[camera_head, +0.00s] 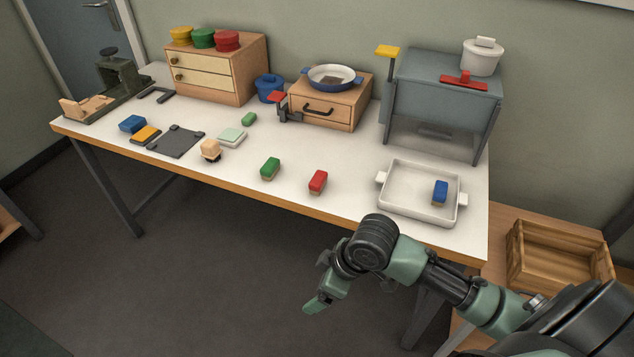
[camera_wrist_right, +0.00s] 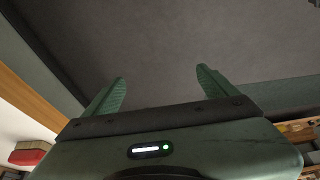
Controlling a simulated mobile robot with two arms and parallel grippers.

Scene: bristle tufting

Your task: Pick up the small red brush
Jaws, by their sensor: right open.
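The small red brush (camera_head: 318,181) lies near the front edge of the white table, between a green brush (camera_head: 270,168) and the white tray. It has a red back over a tan lower part. It also shows in the right wrist view as a red and tan block (camera_wrist_right: 28,154) at the lower left. My right gripper (camera_head: 313,306) is in front of the table and off its edge, apart from the red brush. In the right wrist view its two green fingers (camera_wrist_right: 161,88) are spread with nothing between them. My left gripper is not in view.
A white tray (camera_head: 407,215) with a blue brush (camera_head: 440,192) in it stands right of the red brush. A wooden crate (camera_head: 545,273) is at the right.

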